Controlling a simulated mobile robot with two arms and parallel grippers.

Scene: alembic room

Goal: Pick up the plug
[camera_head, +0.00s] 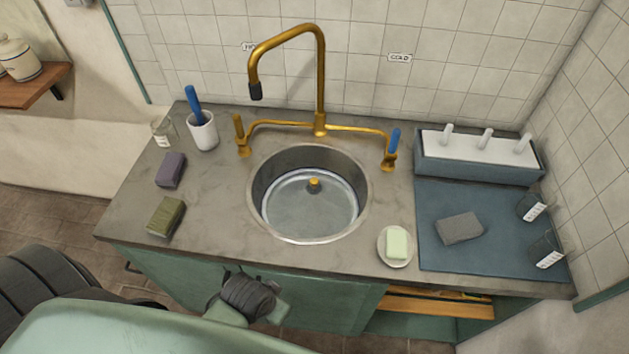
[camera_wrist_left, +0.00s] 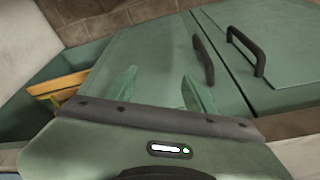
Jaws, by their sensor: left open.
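The plug (camera_head: 314,185) is a small brass-coloured knob near the middle of the round metal sink (camera_head: 262,208) in the head view. Its lower part is hard to make out. The sink basin looks to hold clear water around it. My left gripper (camera_wrist_left: 160,92) shows in the left wrist view with its two green fingers apart and nothing between them. It is in front of the green cabinet doors, away from the plug. In the head view, green and dark parts of my arm show at the bottom, but no fingertips are clear. My right gripper is not in view.
A brass tap (camera_head: 321,85) arches behind the sink, its spout left of the plug. A soap dish (camera_head: 383,257) stands at front right, a blue mat (camera_head: 440,205) farther right. Dark cabinet handles (camera_wrist_left: 246,52) stick out below the counter. A white cup (camera_head: 203,133) stands back left.

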